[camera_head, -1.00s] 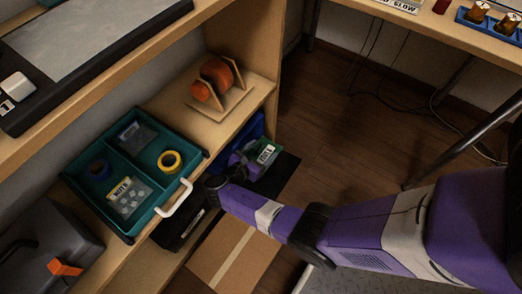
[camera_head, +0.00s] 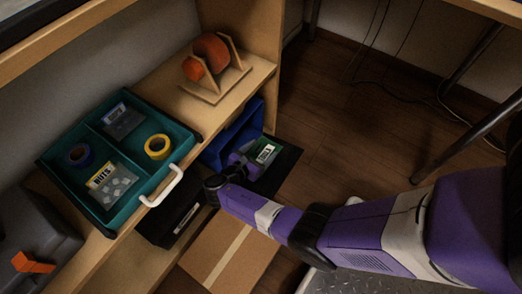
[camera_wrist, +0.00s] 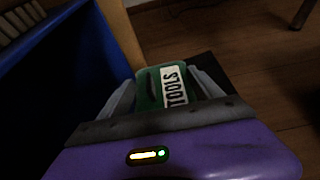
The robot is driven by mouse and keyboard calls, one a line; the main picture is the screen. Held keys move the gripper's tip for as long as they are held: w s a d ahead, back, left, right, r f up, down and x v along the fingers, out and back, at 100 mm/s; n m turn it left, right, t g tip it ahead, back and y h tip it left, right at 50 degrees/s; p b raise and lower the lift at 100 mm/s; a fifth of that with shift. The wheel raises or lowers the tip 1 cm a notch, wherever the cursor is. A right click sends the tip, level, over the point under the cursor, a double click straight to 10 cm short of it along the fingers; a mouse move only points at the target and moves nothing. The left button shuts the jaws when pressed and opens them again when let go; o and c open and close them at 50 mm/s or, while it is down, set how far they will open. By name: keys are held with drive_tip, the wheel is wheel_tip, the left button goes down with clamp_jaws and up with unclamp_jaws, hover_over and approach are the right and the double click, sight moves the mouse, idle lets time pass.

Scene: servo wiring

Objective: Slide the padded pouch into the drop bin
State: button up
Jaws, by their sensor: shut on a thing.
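The padded pouch (camera_wrist: 148,86) is green with a white label reading TOOLS. My gripper (camera_wrist: 168,90) is shut on it, one grey finger on each side, in the wrist view. The pouch (camera_head: 264,152) also shows in the head view, at the end of my gripper (camera_head: 246,162). The drop bin (camera_head: 245,122) is a blue open-topped box under the wooden shelf. Its blue wall (camera_wrist: 62,38) fills the left of the wrist view, with a dark inside. The pouch is outside the bin, to its right. Its height above the floor is hard to tell.
A wooden post (camera_wrist: 120,32) stands beside the bin. Open wooden floor (camera_head: 345,130) lies to the right.

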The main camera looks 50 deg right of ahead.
drive_tip(key=o, duration=1.6)
drive_tip(key=p+v, duration=0.3)
drive_tip(key=v, duration=0.3)
drive_tip(key=shift+a+r, duration=0.4)
drive_tip(key=shift+a, duration=0.45)
drive_tip(key=shift+s, duration=0.15)
